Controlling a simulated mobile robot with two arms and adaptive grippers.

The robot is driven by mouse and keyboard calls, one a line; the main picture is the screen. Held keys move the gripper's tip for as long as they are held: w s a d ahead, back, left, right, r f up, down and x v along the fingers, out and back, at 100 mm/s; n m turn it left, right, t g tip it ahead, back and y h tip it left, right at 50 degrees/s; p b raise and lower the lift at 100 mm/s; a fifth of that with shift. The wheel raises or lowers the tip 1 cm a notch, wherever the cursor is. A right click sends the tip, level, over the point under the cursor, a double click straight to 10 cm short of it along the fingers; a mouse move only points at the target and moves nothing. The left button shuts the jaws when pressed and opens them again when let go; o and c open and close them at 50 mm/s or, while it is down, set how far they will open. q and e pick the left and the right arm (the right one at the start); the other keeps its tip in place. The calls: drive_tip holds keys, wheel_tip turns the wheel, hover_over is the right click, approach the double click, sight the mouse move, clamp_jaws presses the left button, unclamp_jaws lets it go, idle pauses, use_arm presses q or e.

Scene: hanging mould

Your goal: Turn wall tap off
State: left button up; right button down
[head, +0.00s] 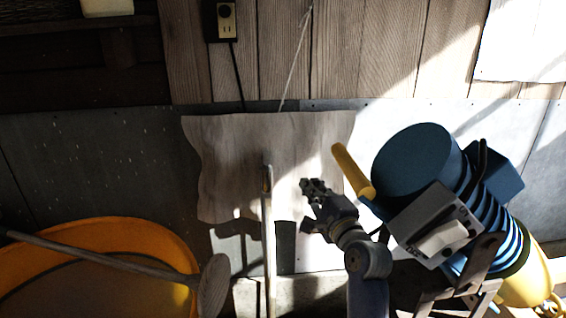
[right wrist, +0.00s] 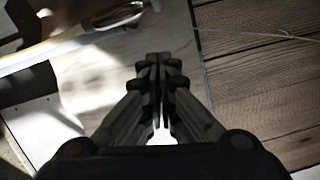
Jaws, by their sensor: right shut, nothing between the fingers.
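I cannot make out a wall tap for certain in either view. A pale upright pole (head: 268,250) with a rounded grey tip stands left of my right gripper in the head view. What looks like the same pole (right wrist: 75,42) crosses the upper left of the right wrist view, apart from the fingers. My right gripper (head: 313,188) is in front of a wavy-edged sheet on the wall, shut and empty. Its fingertips (right wrist: 160,60) are together in the right wrist view. My left gripper is out of view.
A blue machine (head: 415,165) with a yellow handle (head: 352,172) stands close on the right. An orange tub (head: 165,238) with a wooden paddle (head: 213,285) is at lower left. A socket box (head: 226,20) with a cable hangs on the plank wall above the wavy sheet (head: 225,150).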

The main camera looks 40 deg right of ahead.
sight(266, 159)
drive_tip(key=w+r+p, duration=0.1)
drive_tip(key=w, duration=0.9)
drive_tip(key=shift+w+a+p, duration=0.35)
drive_tip(key=shift+w+p, duration=0.05)
